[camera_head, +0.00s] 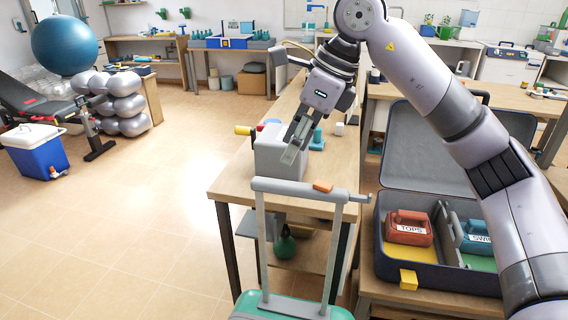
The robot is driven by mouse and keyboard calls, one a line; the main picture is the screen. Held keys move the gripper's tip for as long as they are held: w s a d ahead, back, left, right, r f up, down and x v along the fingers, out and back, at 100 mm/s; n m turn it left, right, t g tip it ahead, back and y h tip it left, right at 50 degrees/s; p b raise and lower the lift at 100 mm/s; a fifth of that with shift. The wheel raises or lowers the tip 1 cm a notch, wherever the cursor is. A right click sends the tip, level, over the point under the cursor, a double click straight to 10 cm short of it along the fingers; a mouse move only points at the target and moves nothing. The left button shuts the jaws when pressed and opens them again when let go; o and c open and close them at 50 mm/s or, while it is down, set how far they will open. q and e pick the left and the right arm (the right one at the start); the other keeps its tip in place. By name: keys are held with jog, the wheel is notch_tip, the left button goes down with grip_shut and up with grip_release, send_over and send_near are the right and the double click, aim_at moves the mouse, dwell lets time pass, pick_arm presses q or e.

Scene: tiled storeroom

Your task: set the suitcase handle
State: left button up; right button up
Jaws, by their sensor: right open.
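A green suitcase (290,308) stands at the bottom of the view, partly cut off by the lower edge. Its telescopic handle (285,187) is raised on two grey tubes, with a grey crossbar and an orange button (323,187) near the bar's right end. My right gripper (295,146) is above and beyond the crossbar in the picture, pointing down. It is open and appears apart from the handle, with nothing seen in it. My left gripper is not in view.
A wooden table (234,180) behind the handle bears a grey box (268,155) close to my right gripper. An open dark case (370,262) with red and blue packs lies at right. A blue cooler (38,160) stands on the left floor; the tiled floor between is clear.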

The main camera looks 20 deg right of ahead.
jog(key=v, duration=0.4)
jog(key=shift+r, duration=0.1)
dwell(0.3)
